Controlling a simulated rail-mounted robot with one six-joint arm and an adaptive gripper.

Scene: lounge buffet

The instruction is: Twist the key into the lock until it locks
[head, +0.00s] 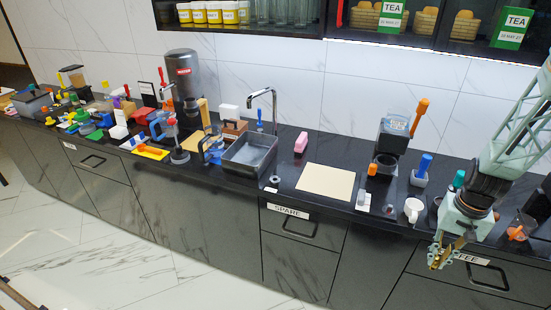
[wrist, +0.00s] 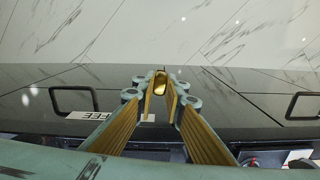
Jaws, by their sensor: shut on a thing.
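My gripper (head: 440,257) is at the front of the counter, before the dark drawer labelled with a word ending in "FEE" (head: 480,263). In the wrist view my gripper (wrist: 161,98) has its gold-padded fingers closed around a small shiny gold piece, which looks like the key (wrist: 160,80). The key sits between the fingertips, near the drawer front. The lock itself is hidden behind the gripper and key, and I cannot tell how far the key is in or how it is turned.
Bar handles stick out from the drawer fronts in the wrist view, one on the left (wrist: 75,99) and one on the right (wrist: 302,106). Above, a white mug (head: 412,209) and a coffee grinder (head: 391,137) stand on the counter. The floor in front is clear.

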